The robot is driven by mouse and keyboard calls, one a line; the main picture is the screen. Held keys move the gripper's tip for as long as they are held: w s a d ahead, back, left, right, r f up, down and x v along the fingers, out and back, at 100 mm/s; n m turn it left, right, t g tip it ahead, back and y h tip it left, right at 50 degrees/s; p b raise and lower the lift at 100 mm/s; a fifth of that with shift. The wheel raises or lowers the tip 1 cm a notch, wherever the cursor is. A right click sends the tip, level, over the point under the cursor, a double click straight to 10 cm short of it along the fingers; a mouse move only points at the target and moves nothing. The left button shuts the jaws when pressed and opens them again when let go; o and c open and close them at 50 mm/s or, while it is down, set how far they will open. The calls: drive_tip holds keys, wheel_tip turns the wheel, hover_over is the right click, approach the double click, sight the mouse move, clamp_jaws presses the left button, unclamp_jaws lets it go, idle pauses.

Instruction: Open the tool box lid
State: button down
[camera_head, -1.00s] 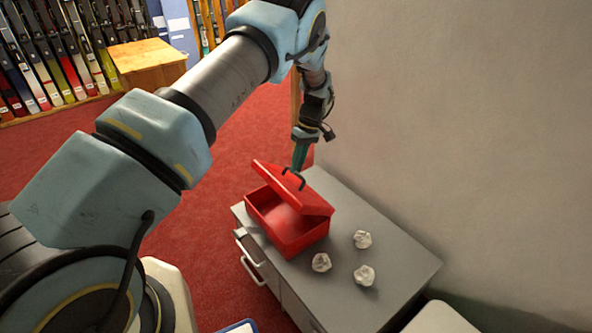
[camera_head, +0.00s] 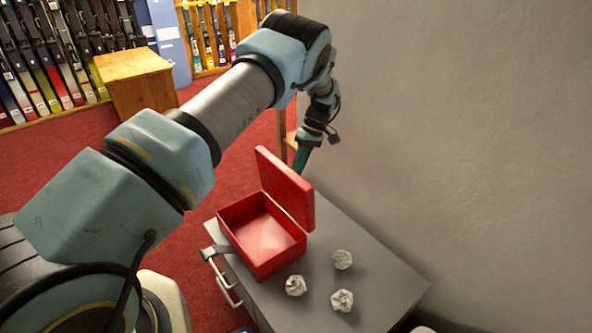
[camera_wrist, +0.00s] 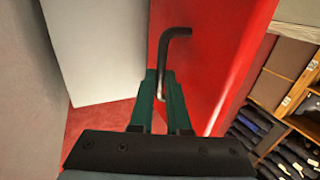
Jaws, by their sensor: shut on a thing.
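The red tool box (camera_head: 252,258) sits on the grey cabinet, open toward the camera, and its inside looks empty. Its red lid (camera_head: 284,190) stands roughly upright at the hinge side; in the wrist view the lid (camera_wrist: 210,65) fills the middle right. The dark bent lid handle (camera_wrist: 168,55) lies between the green fingers of my gripper (camera_wrist: 160,78), which are shut on it. In the head view my gripper (camera_head: 301,161) is behind the lid, and the lid hides the handle and the fingertips.
Three crumpled white balls (camera_head: 342,300) lie on the grey cabinet top (camera_head: 385,290) to the right of the box. A wall (camera_head: 450,130) rises close behind the cabinet. A wooden stand (camera_head: 138,82) and shelves are at the far left.

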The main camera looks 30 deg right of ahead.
drive_tip(key=shift+d+f, duration=0.25)
drive_tip(key=shift+f, duration=0.3)
drive_tip(key=c, duration=0.9)
unclamp_jaws()
drive_tip(key=shift+d+r, duration=0.1)
drive_tip(key=shift+r, duration=0.05)
drive_tip(key=shift+d+r, duration=0.1)
drive_tip(key=shift+r, duration=0.05)
drive_tip(key=v, duration=0.7)
drive_tip(key=shift+r+b, duration=0.1)
drive_tip(key=shift+b, duration=0.2)
